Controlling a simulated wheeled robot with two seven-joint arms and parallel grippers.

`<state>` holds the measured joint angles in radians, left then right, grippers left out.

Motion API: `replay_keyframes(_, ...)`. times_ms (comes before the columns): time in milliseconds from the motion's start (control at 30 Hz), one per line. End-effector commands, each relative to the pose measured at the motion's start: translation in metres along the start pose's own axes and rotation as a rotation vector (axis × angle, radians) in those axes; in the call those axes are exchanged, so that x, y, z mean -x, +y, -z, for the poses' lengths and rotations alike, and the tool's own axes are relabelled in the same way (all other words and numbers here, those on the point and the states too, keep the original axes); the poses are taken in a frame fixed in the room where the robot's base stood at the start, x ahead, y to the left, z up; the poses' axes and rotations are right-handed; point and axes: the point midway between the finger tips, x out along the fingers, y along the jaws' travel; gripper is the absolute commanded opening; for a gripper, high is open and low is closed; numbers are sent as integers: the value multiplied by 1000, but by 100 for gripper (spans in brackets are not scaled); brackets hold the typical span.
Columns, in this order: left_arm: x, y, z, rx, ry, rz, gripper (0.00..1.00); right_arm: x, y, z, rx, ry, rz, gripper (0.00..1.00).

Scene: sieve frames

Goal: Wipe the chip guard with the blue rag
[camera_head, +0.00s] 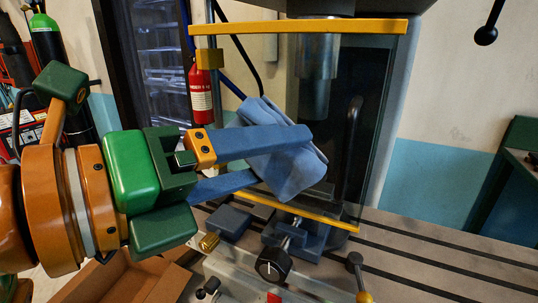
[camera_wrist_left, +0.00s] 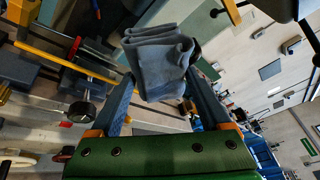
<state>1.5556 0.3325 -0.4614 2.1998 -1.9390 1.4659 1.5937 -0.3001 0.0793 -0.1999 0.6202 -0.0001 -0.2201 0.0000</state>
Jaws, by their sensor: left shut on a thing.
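The blue rag (camera_head: 288,160) is a folded, light blue cloth. My left gripper (camera_head: 283,158) comes in from the left and is shut on the rag, which sits between its blue fingertips. The rag also shows in the left wrist view (camera_wrist_left: 160,62), between the two fingers. The chip guard (camera_head: 384,110) is a dark see-through panel with yellow bars along its top and bottom and a dark handle. The rag is in front of the left part of the guard; I cannot tell whether they touch. My right gripper is in neither view.
A grey slotted machine table (camera_head: 420,262) runs below the guard. A blue vise (camera_head: 305,240) and a black knob (camera_head: 273,265) are below the rag. A cardboard box (camera_head: 125,280) is at the lower left. A red fire extinguisher (camera_head: 201,95) is on the wall behind.

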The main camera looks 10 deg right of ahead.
Motion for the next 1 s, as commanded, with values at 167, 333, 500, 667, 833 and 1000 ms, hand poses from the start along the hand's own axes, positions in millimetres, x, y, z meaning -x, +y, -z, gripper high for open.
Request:
replay_keyframes(167, 0, 0, 0, 0, 0, 0, 36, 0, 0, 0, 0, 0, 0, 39)
replay_keyframes(333, 13, 0, 7, -2, -3, 1, 36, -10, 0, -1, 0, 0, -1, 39)
replay_keyframes(500, 27, -3, 11, -1, -1, 0, 36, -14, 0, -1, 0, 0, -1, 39)
replay_keyframes(667, 28, -4, 11, 1, -1, 0, 36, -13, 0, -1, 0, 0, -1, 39)
replay_keyframes(833, 28, -4, 11, 1, 0, 0, 36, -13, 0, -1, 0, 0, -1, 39)
replay_keyframes(1000, 27, -3, 9, 3, 0, 1, 36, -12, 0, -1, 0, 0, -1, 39)
